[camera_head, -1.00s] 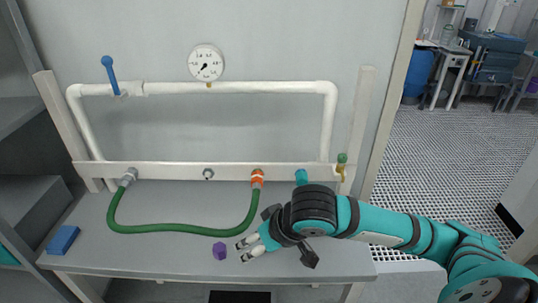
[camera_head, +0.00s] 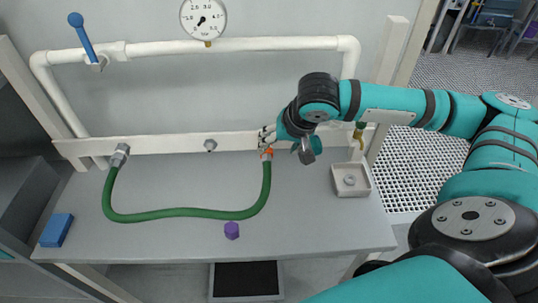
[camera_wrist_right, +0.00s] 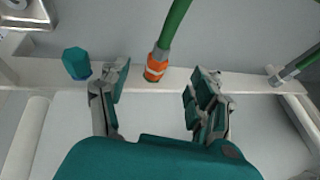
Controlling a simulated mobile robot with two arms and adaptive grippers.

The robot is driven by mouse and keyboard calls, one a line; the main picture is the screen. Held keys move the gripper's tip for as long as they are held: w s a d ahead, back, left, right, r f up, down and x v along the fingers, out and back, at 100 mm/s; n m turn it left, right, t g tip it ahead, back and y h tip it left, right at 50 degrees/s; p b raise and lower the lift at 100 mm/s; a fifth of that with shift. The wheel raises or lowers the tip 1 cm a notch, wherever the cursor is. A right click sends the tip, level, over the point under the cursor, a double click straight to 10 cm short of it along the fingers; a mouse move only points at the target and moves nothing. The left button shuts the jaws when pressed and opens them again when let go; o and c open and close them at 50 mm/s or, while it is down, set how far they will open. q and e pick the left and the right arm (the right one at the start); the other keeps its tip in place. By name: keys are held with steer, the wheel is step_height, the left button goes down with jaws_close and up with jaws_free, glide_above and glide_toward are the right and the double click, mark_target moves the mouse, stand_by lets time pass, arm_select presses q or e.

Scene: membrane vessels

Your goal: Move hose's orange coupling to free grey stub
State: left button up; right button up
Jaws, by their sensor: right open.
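The green hose (camera_head: 180,213) sags across the bench from a grey fitting (camera_head: 120,155) at left to the orange coupling (camera_head: 267,154) on the white rail. The free grey stub (camera_head: 210,145) sticks out of the rail between those ends. My right gripper (camera_head: 266,137) is at the coupling and partly covers it. In the right wrist view, my gripper (camera_wrist_right: 158,82) is open, with the orange coupling (camera_wrist_right: 156,67) between its fingers and a gap on each side. The stub is not clear in that view. My left gripper is out of view.
A teal cap (camera_wrist_right: 76,63) is on the rail beside one finger. A white tray (camera_head: 364,190) with a grey ring (camera_head: 350,180) is at right. White pipe (camera_head: 230,45) with a gauge (camera_head: 203,18) runs above.

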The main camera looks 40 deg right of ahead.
mark_target(268, 157)
steer(key=x, duration=0.6)
steer(key=shift+w+f+p, duration=0.2)
steer(key=shift+f+p, duration=0.1)
steer(key=shift+f, duration=0.05)
steer(key=x, duration=0.3)
steer(key=shift+w, duration=0.1)
steer(key=shift+f, duration=0.1)
steer(key=c, duration=1.3)
steer(key=o, duration=0.5)
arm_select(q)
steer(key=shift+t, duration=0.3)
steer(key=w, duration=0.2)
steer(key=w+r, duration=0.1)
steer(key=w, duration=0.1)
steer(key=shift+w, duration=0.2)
arm_select(e)
jaws_close()
